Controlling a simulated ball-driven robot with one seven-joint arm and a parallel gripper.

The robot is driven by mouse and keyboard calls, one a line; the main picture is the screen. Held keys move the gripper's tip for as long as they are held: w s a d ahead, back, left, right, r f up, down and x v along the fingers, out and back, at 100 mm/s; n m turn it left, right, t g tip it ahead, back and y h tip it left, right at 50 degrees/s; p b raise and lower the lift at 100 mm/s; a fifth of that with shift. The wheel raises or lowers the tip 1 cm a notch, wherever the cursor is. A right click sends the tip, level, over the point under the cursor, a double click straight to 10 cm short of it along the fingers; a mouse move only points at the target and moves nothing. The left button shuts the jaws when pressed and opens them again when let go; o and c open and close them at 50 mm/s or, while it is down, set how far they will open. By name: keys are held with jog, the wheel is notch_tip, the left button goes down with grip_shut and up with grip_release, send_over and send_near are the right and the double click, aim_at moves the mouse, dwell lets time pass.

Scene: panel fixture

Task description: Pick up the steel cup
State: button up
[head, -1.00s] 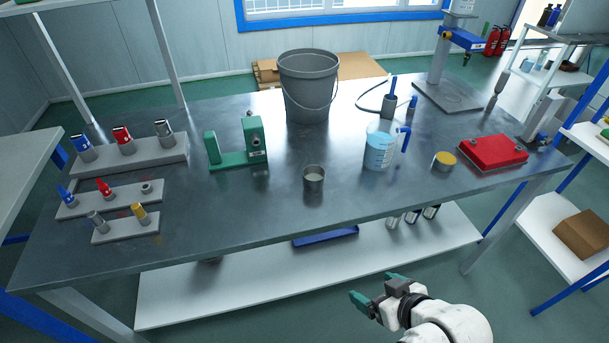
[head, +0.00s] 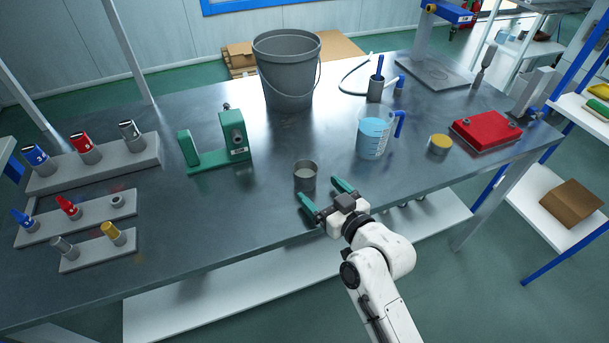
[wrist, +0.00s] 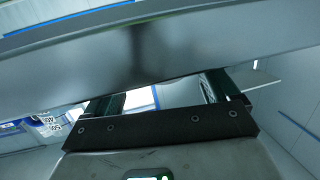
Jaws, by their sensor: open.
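The small steel cup (head: 305,176) stands upright near the front edge of the steel table, in the middle of the head view. My gripper (head: 321,190) is open at the table's front edge, just below and to the right of the cup in the picture. Its two green fingers point toward the table, and nothing shows between them. I cannot tell from the head view whether the left fingertip touches the cup. In the wrist view the gripper (wrist: 165,92) shows its two dark fingers apart; I cannot make out the cup there.
A blue-filled measuring jug (head: 374,136) stands right of the cup, with a yellow-topped tin (head: 439,144) and red box (head: 485,131) beyond. A grey bucket (head: 287,77) is behind. A green stand (head: 216,148) is at left. The table surface (head: 250,205) around the cup is clear.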

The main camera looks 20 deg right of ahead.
aim_at(311, 183)
jog(key=shift+a+p+x, duration=0.15)
jog(key=shift+x, duration=1.2)
jog(key=shift+a+p+x, duration=0.1)
jog(key=shift+p+x, duration=0.05)
jog(key=shift+x, duration=1.2)
jog(key=c, duration=1.1)
jog(key=shift+c, duration=0.3)
jog(key=shift+r, duration=0.25)
